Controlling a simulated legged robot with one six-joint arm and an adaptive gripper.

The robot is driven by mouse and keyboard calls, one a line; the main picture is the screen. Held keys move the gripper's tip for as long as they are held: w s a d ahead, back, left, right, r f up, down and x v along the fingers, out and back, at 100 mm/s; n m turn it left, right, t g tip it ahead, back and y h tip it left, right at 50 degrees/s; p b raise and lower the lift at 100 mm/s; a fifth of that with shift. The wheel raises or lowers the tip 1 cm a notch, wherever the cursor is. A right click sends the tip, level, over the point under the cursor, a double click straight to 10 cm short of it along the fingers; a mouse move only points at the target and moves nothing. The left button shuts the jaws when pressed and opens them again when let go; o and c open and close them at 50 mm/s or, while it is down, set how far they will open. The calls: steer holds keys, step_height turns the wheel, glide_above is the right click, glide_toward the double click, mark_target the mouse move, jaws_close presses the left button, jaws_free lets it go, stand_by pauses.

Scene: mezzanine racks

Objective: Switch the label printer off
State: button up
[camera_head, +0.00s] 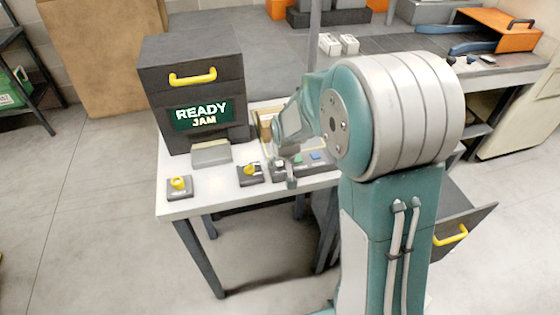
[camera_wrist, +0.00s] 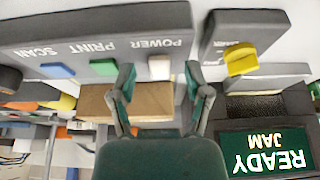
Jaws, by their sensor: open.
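The label printer (camera_head: 195,90) is a dark box with a yellow handle and a lit display (camera_head: 203,113) reading READY JAM; the display also shows upside down in the wrist view (camera_wrist: 266,150). A dark button panel (camera_wrist: 60,32) carries a blue SCAN button (camera_wrist: 57,70), a green PRINT button (camera_wrist: 103,67) and a white POWER button (camera_wrist: 159,67). My gripper (camera_wrist: 160,82) is open and empty, with the POWER button between its fingertips in the wrist view. In the head view, my gripper (camera_head: 286,174) is over the panel, partly hiding it. Contact cannot be told.
A yellow knob on a dark base (camera_head: 250,173) stands beside the panel, close to my gripper; another knob (camera_head: 179,186) is at the table's left front corner. A cardboard box (camera_wrist: 150,100) is behind the panel. An open drawer (camera_head: 465,220) with a yellow handle is at right.

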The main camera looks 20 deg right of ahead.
steer(key=shift+f, duration=0.2)
steer(key=shift+c, duration=0.3)
jaws_close()
steer(key=shift+w, duration=0.1)
steer(key=shift+w+r+g, duration=0.1)
steer(key=shift+w+g, duration=0.05)
steer(key=shift+g, duration=0.75)
steer(key=shift+w+g, duration=0.15)
steer(key=shift+g, duration=0.75)
